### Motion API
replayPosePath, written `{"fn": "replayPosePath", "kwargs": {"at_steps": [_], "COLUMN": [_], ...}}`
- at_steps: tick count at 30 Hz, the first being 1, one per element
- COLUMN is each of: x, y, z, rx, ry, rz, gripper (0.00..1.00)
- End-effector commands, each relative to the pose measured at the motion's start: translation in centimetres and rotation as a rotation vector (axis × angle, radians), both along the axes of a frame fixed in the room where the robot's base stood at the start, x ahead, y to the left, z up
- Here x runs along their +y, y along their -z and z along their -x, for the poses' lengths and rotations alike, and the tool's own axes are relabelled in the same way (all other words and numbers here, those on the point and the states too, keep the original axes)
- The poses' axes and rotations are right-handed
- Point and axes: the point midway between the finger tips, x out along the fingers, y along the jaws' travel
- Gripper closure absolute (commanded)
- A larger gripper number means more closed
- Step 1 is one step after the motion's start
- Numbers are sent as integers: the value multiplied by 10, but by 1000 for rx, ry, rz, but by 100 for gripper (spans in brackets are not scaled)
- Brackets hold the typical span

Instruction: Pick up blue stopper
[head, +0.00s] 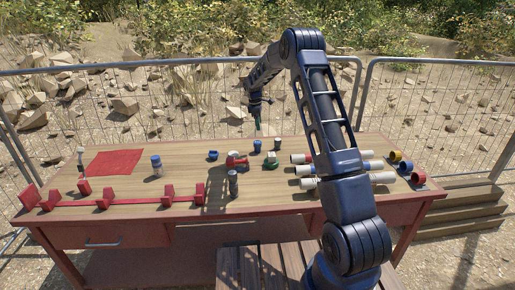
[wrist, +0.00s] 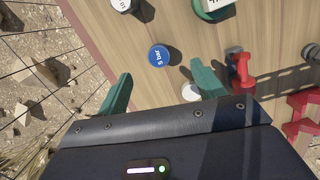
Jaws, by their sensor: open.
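The blue stopper (wrist: 160,55) shows from above in the wrist view as a round blue disc with white "5 bar" lettering. In the head view it appears to be the small blue-topped piece (head: 257,145) near the table's back edge. My gripper (wrist: 162,78) has its two green fingers apart, with nothing between them. The stopper lies just beyond the fingertips in the picture, roughly midway between them, and is not touched. In the head view my gripper (head: 257,108) hangs above the back of the table, well above the stopper.
A white-topped round piece (wrist: 190,91) is partly hidden by the right finger. A red handled piece (wrist: 242,68), a green-and-white piece (wrist: 214,8) and a dark white-topped piece (wrist: 125,4) stand close by. Pipes (head: 381,178) lie at right. A wire fence stands behind the table (head: 325,207).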

Motion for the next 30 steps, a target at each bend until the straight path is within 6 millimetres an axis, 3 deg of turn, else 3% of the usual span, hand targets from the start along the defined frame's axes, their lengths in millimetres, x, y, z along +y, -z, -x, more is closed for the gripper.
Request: {"fn": "replayPosePath", "kwargs": {"at_steps": [3,6,14,24,30], "x": [9,13,13,7,6], "y": [27,40,58,100,111], "z": [-12,-18,-21,-20,-18], "rx": [21,30,36,34,35], "ry": [-47,-71,-86,-84,-85], "rz": [7,10,12,12,12], "gripper": [32,32,32,32,32]}}
